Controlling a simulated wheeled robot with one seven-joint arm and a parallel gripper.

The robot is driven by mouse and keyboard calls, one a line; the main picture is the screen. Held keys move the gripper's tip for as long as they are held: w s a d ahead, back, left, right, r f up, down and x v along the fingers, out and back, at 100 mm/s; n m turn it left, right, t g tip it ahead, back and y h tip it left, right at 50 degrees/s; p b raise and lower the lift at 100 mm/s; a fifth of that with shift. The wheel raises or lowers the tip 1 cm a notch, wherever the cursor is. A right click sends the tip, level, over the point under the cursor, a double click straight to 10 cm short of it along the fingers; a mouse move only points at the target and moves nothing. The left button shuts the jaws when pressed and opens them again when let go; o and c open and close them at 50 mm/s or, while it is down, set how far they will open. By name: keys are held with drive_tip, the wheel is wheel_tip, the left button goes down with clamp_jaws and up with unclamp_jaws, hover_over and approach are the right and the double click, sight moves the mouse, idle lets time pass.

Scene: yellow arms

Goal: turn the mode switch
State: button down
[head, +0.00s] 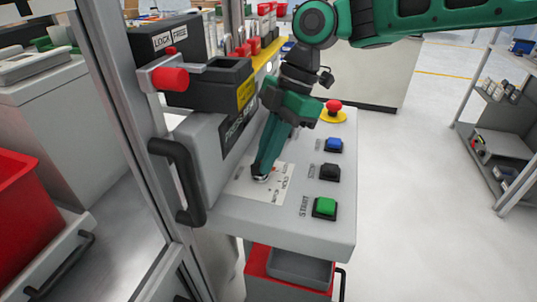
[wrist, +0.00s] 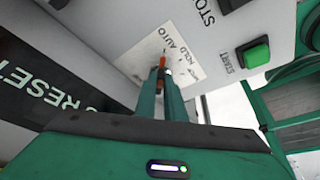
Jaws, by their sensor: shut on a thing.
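The knob's pointing direction is hard to tell.
A green START button (head: 325,207), a black button (head: 330,172), a blue button (head: 333,145) and a red emergency stop (head: 334,107) line the panel's right side. A black handle (head: 180,180) and a lock box with a red knob (head: 170,78) stand at left.

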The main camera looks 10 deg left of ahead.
drive_tip(key=shift+w+d, duration=0.15)
drive_tip(key=shift+w, duration=0.15)
drive_tip(key=c, duration=1.8)
unclamp_jaws()
drive_tip(key=shift+c, duration=0.2)
drive_tip(key=shift+s, duration=0.1)
drive_tip(key=shift+r, duration=0.1)
drive_tip(key=v, duration=1)
drive_tip(key=shift+r, duration=0.3)
drive_tip(key=shift+d, duration=0.15)
